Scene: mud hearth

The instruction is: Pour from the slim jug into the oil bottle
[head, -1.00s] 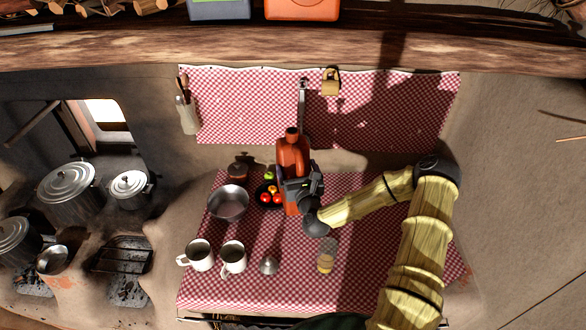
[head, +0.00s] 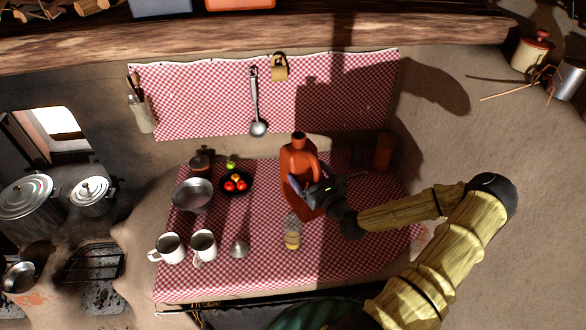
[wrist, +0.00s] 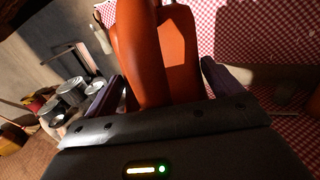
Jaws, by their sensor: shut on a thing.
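The slim jug (head: 297,170) is orange-red with a narrow neck and a side handle. My gripper (head: 316,190) is shut on it from the right. In the head view the jug looks near upright, behind the oil bottle. I cannot tell how far its base is above the table. In the wrist view the jug (wrist: 180,60) fills the space between my fingers (wrist: 162,92). The oil bottle (head: 293,236) is small and clear, with yellow oil low in it. It stands upright on the table, apart from the jug.
On the checked cloth (head: 262,275) are two white mugs (head: 168,249) (head: 204,246), a metal funnel-like piece (head: 240,248), a metal bowl (head: 193,196) and a dark plate (head: 237,193) of fruit. A shaded orange-brown container (head: 383,152) is at the back right. The front right cloth is clear.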

